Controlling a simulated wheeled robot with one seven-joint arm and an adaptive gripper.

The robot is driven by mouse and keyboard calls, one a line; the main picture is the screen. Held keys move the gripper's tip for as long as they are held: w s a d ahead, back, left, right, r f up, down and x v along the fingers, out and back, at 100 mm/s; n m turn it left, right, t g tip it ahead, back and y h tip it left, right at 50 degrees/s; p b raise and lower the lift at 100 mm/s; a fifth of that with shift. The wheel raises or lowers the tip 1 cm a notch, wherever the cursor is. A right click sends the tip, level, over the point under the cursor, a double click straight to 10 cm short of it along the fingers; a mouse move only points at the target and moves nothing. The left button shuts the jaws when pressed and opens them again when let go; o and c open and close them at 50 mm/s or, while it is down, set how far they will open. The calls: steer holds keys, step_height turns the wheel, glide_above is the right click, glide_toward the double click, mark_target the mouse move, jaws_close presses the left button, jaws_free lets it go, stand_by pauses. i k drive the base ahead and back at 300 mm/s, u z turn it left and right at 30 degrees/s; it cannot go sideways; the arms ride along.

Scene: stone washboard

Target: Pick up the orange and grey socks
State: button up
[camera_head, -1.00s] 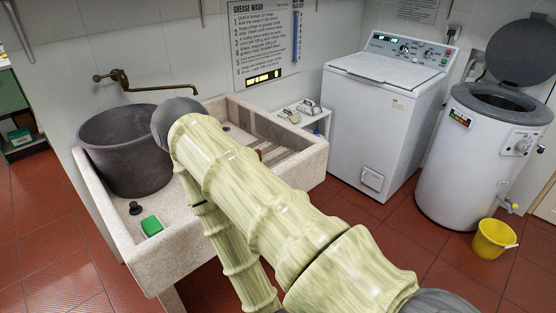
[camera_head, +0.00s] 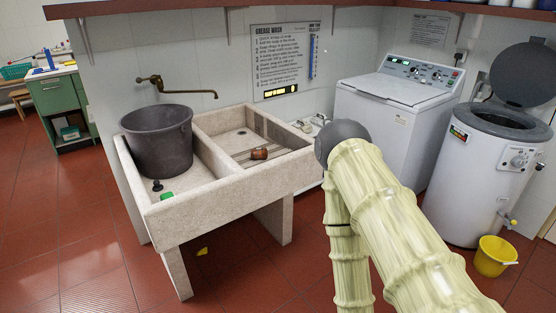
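A small orange-brown bundle with a darker end (camera_head: 260,153) lies on the ribbed slope in the right basin of the stone sink (camera_head: 205,208). It may be the orange and grey socks, but it is too small to be sure. My arm rises from the lower right to a grey joint and folds back down to the right of the sink. My gripper is out of the picture, so its state is hidden.
A dark bucket (camera_head: 158,140) and a green block (camera_head: 167,196) are in the left basin. A washing machine (camera_head: 388,120), a white boiler (camera_head: 487,170) and a yellow bucket (camera_head: 495,256) stand right. A small yellow item (camera_head: 202,251) lies on the otherwise open floor.

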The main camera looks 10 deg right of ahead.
mark_target(256, 154)
steer(key=u, duration=0.7)
steer(key=i, duration=1.75)
steer(key=z, duration=0.95)
steer(key=k, duration=1)
steer(key=z, duration=1.6)
steer(key=i, duration=0.5)
steer(key=u, duration=0.05)
